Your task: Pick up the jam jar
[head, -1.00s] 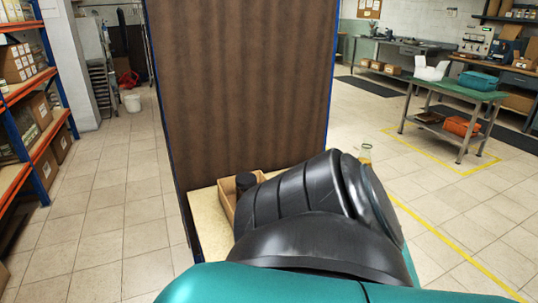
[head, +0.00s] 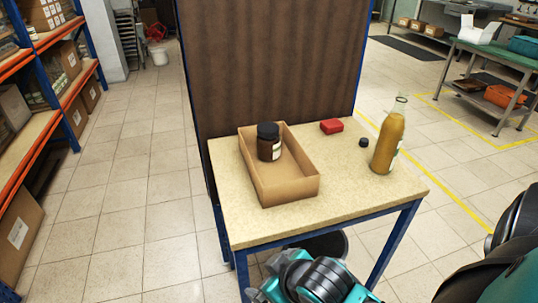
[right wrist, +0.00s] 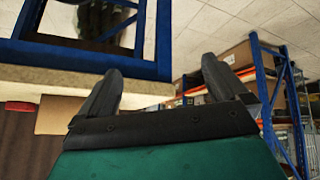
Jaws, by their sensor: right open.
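The dark jam jar (head: 269,142) with a black lid and pale label stands upright inside an open cardboard box (head: 292,190) on the table, near the box's far left corner. My right gripper shows in the right wrist view (right wrist: 160,66) with its two fingers spread and nothing between them. In the head view, black and teal parts of my right arm's end show at the bottom middle, in front of and below the table's near edge, apart from the jar. The jar is not clearly seen in the right wrist view. My left gripper is not in view.
The table (head: 350,195) also bears a tall bottle of amber liquid (head: 388,140), a red box (head: 331,126) and a small black cap (head: 363,142). A brown panel (head: 275,60) stands behind it. Shelving (head: 50,120) is at the left. The near table edge is clear.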

